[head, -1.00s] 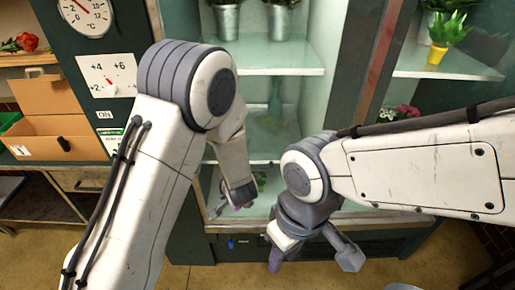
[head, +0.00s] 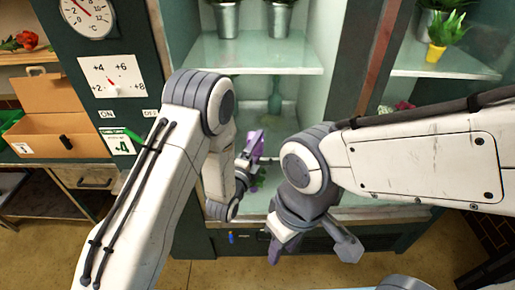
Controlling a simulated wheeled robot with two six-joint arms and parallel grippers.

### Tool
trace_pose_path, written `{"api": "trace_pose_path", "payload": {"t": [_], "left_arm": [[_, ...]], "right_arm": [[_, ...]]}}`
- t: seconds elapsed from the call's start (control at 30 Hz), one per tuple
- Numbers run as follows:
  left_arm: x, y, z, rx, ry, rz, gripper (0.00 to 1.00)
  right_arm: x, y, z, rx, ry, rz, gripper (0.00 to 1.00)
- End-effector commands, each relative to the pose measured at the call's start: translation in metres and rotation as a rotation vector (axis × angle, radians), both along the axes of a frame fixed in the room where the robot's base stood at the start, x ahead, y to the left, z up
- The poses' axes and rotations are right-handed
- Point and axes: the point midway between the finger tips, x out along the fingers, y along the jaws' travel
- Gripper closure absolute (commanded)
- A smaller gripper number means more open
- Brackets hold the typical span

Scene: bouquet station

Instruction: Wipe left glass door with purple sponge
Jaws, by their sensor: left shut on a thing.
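The left glass door (head: 303,105) is the pale pane at the centre of the head view, with shelves showing behind it. My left gripper (head: 250,160) is in front of its lower part, partly hidden by my own arm. It is shut on the purple sponge (head: 254,144), which shows as a small purple patch. I cannot tell whether the sponge touches the glass. My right gripper (head: 312,246) is lower and to the right, its fingers spread apart and empty, in front of the cabinet's bottom edge.
Metal pots (head: 227,20) stand on the upper shelf, and a teal vase (head: 275,102) stands lower. A yellow pot (head: 436,52) is in the right section. A dial panel (head: 113,78) and a cardboard box (head: 52,112) are at left. Floor is free in front.

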Motion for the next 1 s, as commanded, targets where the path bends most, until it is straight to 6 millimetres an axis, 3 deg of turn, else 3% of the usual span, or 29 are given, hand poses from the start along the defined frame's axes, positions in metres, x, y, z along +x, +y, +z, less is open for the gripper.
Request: {"api": "trace_pose_path", "payload": {"t": [0.43, 1.0], "left_arm": [[0.044, 0.001, 0.000, -0.001, 0.002, 0.002, 0.60], [0.050, 0.000, 0.000, -0.001, 0.004, 0.002, 0.60]], "right_arm": [[0.000, 0.000, 0.006, 0.000, 0.000, 0.000, 0.63], [0.000, 0.000, 0.007, 0.000, 0.000, 0.000, 0.63]]}}
